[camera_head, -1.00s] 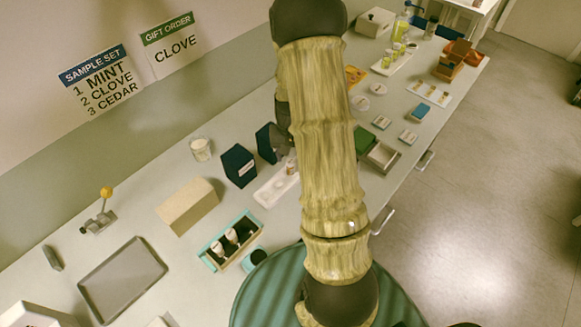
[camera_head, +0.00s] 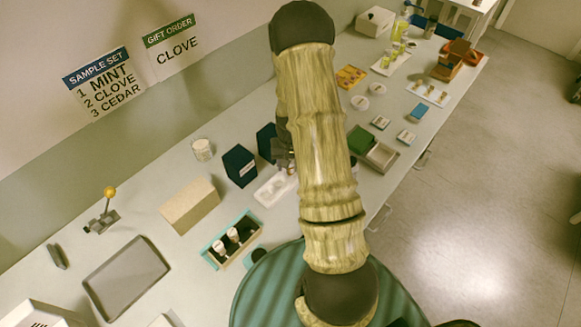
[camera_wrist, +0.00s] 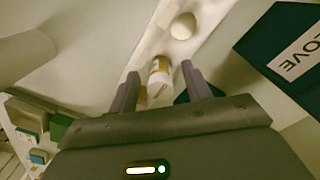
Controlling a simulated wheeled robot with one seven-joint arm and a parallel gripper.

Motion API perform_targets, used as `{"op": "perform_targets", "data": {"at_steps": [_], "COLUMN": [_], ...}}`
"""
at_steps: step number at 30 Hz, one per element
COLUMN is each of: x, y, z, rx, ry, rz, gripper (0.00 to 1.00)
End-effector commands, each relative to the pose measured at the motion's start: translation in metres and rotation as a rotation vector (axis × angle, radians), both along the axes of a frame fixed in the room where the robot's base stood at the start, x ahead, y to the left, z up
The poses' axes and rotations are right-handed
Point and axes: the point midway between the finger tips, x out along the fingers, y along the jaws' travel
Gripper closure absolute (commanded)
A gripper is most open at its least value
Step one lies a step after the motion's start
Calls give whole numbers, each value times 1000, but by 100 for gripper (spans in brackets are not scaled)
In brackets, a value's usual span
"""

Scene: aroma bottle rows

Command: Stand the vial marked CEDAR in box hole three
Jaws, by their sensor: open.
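A small vial (camera_wrist: 160,78) with a white top and an amber-orange body stands on a white tray (camera_wrist: 150,50); its marking is not readable. My gripper (camera_wrist: 160,70) is open, with one finger on each side of the vial and gaps still visible. In the head view my gripper (camera_head: 284,158) is low over the white tray (camera_head: 268,192), partly hidden by my arm. The teal-edged box (camera_head: 213,263) stands at lower left of the tray. Two white-capped vials (camera_head: 219,247) sit in its holes; the end toward the upper right looks dark and empty.
A dark blue block marked CLOVE (camera_wrist: 285,60) stands close right of my gripper in the wrist view. In the head view, dark blue blocks (camera_head: 240,166) stand behind the tray. A tan block (camera_head: 190,205) is behind the box. A wall sign lists CEDAR (camera_head: 118,97) as three.

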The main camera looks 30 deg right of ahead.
Motion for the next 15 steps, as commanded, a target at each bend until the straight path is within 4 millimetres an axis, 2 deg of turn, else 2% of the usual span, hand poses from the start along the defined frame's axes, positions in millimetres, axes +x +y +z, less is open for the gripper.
{"op": "perform_targets", "data": {"at_steps": [5, 12, 15], "x": [0, 0, 0], "y": [0, 0, 0], "z": [0, 0, 0], "rx": [0, 0, 0], "ry": [0, 0, 0], "rz": [0, 0, 0], "gripper": [53, 98, 98]}}
